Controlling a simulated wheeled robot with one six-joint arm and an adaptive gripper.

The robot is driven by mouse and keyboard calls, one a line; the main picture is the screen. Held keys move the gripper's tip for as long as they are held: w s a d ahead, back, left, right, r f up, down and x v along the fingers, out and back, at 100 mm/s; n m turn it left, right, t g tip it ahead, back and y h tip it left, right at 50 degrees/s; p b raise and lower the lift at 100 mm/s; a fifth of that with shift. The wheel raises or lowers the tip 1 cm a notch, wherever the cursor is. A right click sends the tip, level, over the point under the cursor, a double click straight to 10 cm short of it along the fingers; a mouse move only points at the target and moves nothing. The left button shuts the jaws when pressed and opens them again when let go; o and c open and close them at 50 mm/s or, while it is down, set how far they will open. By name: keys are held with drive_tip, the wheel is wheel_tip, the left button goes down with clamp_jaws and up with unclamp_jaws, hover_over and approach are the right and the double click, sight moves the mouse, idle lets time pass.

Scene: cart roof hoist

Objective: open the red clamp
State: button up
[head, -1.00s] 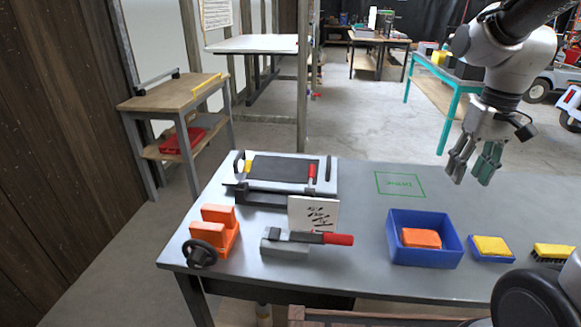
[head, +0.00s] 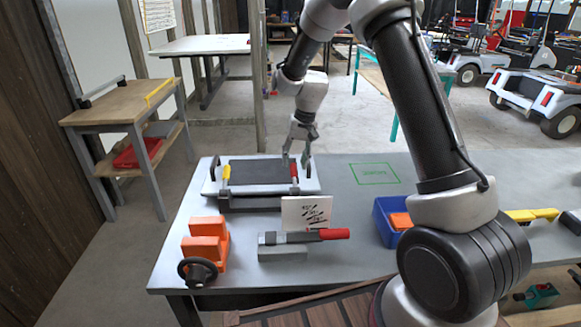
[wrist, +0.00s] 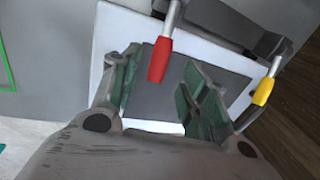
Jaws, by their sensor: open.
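The red clamp (head: 294,171) is a red-handled lever on the right side of the fixture (head: 213,188), which carries a dark panel (head: 258,172). In the wrist view the red handle (wrist: 159,59) shows between my two fingers, and no contact is visible. A matching yellow clamp (head: 226,173) stands on the fixture's left side; it also shows in the wrist view (wrist: 264,91). My gripper (head: 295,160) is open, pointing down over the red clamp. It also shows in the wrist view (wrist: 160,82), with green finger pads either side of the handle.
A white card (head: 307,212) with black marks stands in front of the fixture, behind a grey block (head: 283,253) with a red-handled lever. An orange vise (head: 205,243) sits at the left, a blue bin (head: 384,223) at the right. The green-outlined area (head: 375,174) is clear.

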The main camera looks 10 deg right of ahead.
sight(294, 166)
drive_tip(key=shift+a+f, duration=0.2)
drive_tip(key=shift+f, duration=1.35)
clamp_jaws()
